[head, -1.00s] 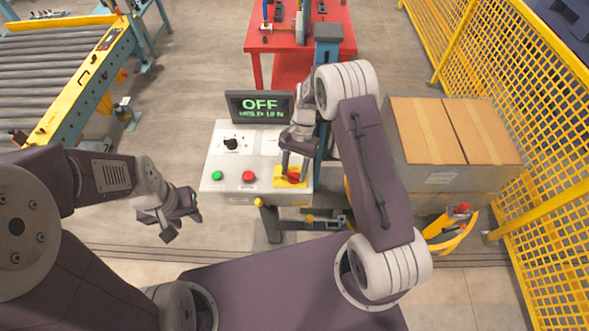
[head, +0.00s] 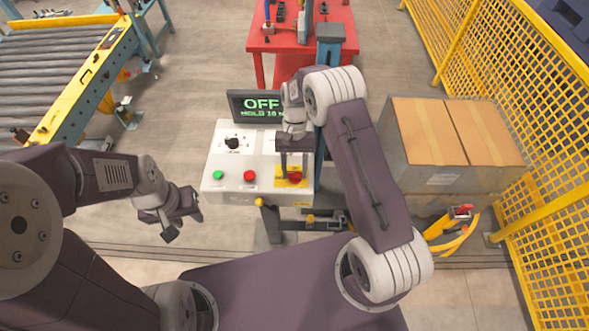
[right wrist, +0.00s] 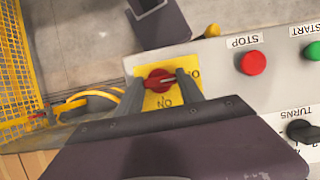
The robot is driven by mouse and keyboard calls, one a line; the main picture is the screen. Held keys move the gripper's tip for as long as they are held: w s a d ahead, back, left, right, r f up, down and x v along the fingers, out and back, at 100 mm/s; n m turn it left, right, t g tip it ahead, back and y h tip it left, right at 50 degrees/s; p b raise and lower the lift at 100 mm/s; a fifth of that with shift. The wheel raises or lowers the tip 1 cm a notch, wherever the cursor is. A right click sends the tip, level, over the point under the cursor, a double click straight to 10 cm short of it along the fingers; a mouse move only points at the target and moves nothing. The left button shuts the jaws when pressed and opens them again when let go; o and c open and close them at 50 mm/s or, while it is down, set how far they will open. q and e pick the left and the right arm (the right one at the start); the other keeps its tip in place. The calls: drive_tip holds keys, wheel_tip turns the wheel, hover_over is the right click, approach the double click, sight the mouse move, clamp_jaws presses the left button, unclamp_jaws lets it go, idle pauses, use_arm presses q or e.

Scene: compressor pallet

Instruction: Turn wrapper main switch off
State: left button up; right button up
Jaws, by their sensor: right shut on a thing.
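The main switch is a red rotary knob (head: 295,176) on a yellow plate at the right front of the light grey control panel (head: 222,160). My right gripper (head: 293,180) reaches down over it and is shut on the knob, one finger on each side. In the right wrist view the red knob (right wrist: 157,79) shows between the fingers, its pale pointer line towards the OFF mark at the right of the plate; the ON mark is below. My left gripper (head: 172,222) hangs open and empty left of the panel.
A green button (head: 218,175), a red stop button (head: 250,176) and a black turns dial (head: 232,143) share the panel. Cartons (head: 440,130) stand right of my arm, with a yellow mesh fence (head: 530,120) beyond. A roller conveyor (head: 50,80) is at left, a red table (head: 340,35) behind.

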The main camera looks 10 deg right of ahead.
drive_tip(key=shift+w, duration=0.1)
drive_tip(key=o, duration=1.4)
drive_tip(key=shift+b+v, duration=1.25)
drive_tip(key=shift+v, duration=3.25)
